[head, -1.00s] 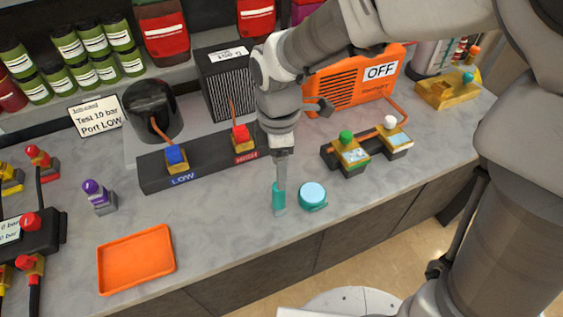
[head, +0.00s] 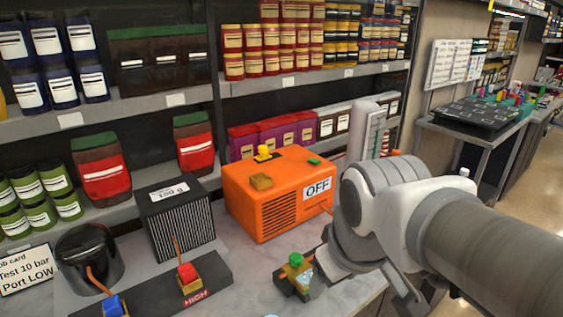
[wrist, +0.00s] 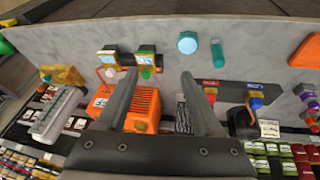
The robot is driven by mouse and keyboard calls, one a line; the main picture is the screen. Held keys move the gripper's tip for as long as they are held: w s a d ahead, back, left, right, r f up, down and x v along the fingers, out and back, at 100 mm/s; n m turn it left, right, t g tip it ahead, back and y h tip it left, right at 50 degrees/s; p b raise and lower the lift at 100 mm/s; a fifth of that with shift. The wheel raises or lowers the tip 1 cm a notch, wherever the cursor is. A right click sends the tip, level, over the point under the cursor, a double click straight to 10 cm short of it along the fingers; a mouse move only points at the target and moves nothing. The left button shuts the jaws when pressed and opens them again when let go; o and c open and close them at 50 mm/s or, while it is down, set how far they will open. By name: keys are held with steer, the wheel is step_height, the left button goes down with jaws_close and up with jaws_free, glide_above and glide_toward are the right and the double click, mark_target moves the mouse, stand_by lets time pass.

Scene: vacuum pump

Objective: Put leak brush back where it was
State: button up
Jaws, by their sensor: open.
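The teal stick-like thing (wrist: 217,52), which looks like the leak brush, is on the grey counter (wrist: 265,45) in the wrist view. The round teal pot with a pale blue top (wrist: 188,42) is just beside it, a small gap apart. I cannot tell whether the brush stands or lies. My gripper (wrist: 159,74) is open with nothing between its fingers, well apart from the brush and above the counter. In the head view my arm reaches in from the right, its fingers are not clear, and the brush is out of frame.
The orange machine marked OFF (head: 275,195) stands behind the counter's middle. The LOW/HIGH block (head: 205,290) and black ribbed box (head: 175,215) are left of it. Green-knobbed (wrist: 146,62) and white-knobbed (wrist: 108,62) fittings sit beside the pot. An orange tray (wrist: 308,50) is at the wrist view's right edge.

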steer(key=s+d+m, duration=0.1)
steer(key=m, duration=0.1)
steer(key=s+d+r+m+t, duration=0.1)
steer(key=s+d+m, duration=0.1)
